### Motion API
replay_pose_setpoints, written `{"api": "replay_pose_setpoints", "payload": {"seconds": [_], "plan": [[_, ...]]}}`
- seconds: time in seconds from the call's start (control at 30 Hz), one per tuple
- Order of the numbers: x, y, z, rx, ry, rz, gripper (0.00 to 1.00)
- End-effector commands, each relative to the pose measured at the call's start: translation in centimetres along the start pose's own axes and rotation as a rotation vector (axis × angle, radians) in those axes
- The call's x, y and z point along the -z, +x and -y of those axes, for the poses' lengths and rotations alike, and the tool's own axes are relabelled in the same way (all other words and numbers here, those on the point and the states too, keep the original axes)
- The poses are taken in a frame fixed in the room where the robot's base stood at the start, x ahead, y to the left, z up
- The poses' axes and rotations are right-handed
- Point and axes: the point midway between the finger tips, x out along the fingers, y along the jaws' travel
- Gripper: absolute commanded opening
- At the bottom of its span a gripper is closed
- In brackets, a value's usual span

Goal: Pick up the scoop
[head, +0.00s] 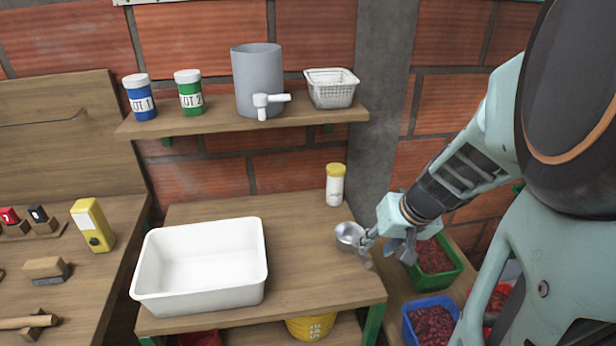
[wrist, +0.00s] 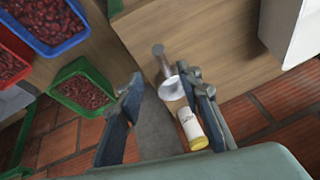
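The scoop (head: 349,234) is a small silver metal one near the right edge of the wooden table, right of the white tub. It also shows in the wrist view (wrist: 172,88), as a pale round part with a grey part (wrist: 160,58) beyond it. My gripper (head: 378,243) is just to the scoop's right in the head view. In the wrist view my gripper (wrist: 166,98) has its two fingers well apart, with the scoop ahead of the gap, close to the right finger, which overlaps its edge. I cannot tell whether they touch.
The white tub (head: 258,284) stands left on the table (head: 312,252). A white bottle with a yellow lid (head: 335,187) stands at the back. Green (head: 447,277) and blue (head: 418,330) crates of red fruit are below right. A shelf (head: 215,123) with containers hangs above.

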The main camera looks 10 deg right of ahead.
Motion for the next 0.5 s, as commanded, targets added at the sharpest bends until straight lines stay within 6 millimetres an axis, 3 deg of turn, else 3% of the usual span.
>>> {"api": "replay_pose_setpoints", "payload": {"seconds": [0.2, 0.5], "plan": [[-0.1, 3.5, 0.0, 0.000, 0.000, 0.003, 0.33], [0.2, 5.5, 0.2, 0.000, -0.001, 0.003, 0.33]]}}
